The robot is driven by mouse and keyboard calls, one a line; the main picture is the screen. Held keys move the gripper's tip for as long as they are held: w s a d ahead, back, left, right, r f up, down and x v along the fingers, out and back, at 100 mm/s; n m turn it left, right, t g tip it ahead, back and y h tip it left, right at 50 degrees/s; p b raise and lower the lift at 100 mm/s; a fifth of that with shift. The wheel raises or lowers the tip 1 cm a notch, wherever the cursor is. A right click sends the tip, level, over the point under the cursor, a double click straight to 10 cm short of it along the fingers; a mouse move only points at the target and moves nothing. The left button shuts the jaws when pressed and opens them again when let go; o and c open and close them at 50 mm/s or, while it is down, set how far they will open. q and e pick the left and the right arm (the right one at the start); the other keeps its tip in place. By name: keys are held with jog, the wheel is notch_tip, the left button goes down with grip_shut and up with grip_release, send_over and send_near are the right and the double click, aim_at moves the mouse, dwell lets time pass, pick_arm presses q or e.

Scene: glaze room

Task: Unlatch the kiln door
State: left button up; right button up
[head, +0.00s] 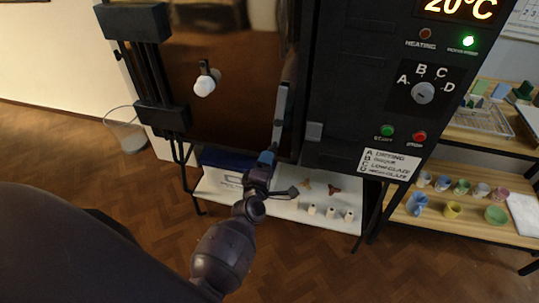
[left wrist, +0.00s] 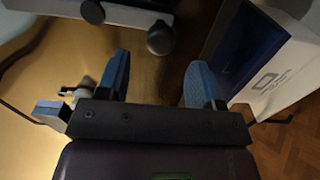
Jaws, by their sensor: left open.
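The kiln door (head: 230,112) is a brown, glossy panel and looks closed against the black kiln front. A long grey latch bar (head: 281,112) hangs nearly upright along its right edge. My left gripper (head: 267,158) is just below the bar's lower end; I cannot tell whether they touch. In the left wrist view the two blue fingers (left wrist: 157,78) are apart with nothing gripped between them. My right gripper is not in view.
A white-tipped peg (head: 205,85) sticks out from the door. Below the kiln, a white shelf (head: 235,197) holds small white cylinders and a blue-and-white box (head: 232,178). The control panel (head: 423,93) is at right, beside shelves with colored cups (head: 453,210).

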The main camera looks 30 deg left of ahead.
pick_arm(q)
jog(key=shift+v, duration=2.25)
